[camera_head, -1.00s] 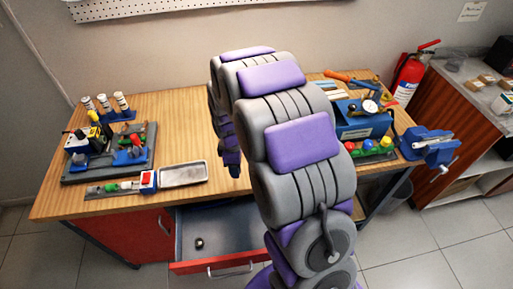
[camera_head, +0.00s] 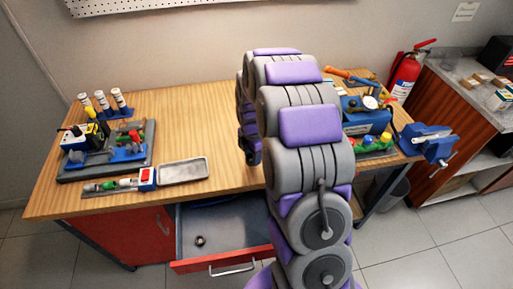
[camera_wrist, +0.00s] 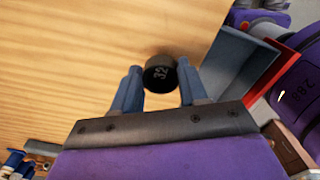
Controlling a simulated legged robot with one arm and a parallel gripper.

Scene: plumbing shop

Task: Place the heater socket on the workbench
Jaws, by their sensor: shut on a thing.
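The heater socket (camera_wrist: 160,74) is a short black cylinder marked 32. In the wrist view it sits between the two blue-grey fingertips of my gripper (camera_wrist: 158,68), which is shut on it. The wooden workbench (camera_head: 215,110) lies beneath the socket; I cannot tell whether they touch. In the head view my gripper (camera_head: 252,156) is above the front middle of the bench, right of the metal tray. The socket cannot be made out there, and my arm hides part of the bench.
The open drawer (camera_head: 222,222) holds a small dark ring (camera_head: 200,240). A metal tray (camera_head: 183,171) and a tool fixture (camera_head: 105,158) stand on the left. A blue machine (camera_head: 365,120) and a vise (camera_head: 430,140) are on the right. Bare wood lies in the middle.

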